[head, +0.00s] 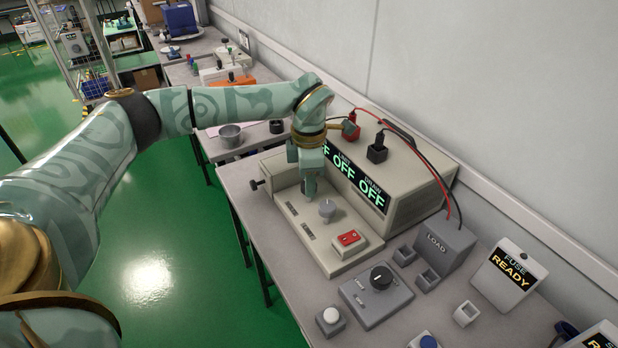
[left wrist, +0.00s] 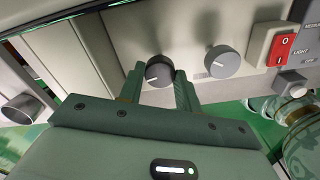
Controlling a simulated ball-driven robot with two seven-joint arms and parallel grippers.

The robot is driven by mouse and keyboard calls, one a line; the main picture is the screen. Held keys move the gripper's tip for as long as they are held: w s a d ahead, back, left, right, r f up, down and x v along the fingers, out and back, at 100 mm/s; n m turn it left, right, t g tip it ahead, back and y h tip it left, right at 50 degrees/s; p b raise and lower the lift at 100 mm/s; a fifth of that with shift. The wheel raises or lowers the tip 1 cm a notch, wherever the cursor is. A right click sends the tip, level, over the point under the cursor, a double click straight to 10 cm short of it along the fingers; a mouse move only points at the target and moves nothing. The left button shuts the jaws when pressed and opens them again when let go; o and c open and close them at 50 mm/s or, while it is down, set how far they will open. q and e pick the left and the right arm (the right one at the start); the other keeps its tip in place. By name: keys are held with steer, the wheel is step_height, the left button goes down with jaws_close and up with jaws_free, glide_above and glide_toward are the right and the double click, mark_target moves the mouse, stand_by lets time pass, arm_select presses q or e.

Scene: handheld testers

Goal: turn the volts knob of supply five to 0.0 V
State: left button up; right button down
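The bench supply (head: 415,192) is a beige box whose display (head: 354,178) reads OFF in several fields. My left forearm and wrist hide its left end. My right gripper is not in view.
Red and black plugs (head: 377,152) with leads stand on the supply's top. A LOAD box (head: 445,245), a dial box (head: 376,294), a white-button box (head: 330,320) and a FUSE READY sign (head: 508,275) are in front and right. A metal cup (head: 231,136) stands farther back.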

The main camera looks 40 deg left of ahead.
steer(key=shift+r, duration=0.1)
arm_select(q)
steer(key=shift+r+n+p, duration=0.25)
steer(key=shift+n+p, duration=0.25)
steer(key=shift+p, duration=0.45)
steer(key=n+p, duration=0.8)
steer(key=p, duration=0.1)
steer(key=shift+n+p, duration=0.35)
steer(key=shift+n, duration=0.05)
steer(key=n+p, duration=0.2)
steer(key=n, duration=0.1)
steer(key=shift+f+n+p, duration=0.15)
steer(key=shift+n+p, duration=1)
steer(key=shift+n, duration=0.45)
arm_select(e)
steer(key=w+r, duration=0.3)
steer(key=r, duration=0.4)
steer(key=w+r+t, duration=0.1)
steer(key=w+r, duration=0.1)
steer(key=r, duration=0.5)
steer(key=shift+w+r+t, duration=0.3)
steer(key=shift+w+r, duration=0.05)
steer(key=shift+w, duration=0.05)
arm_select(q)
steer(key=o, duration=1)
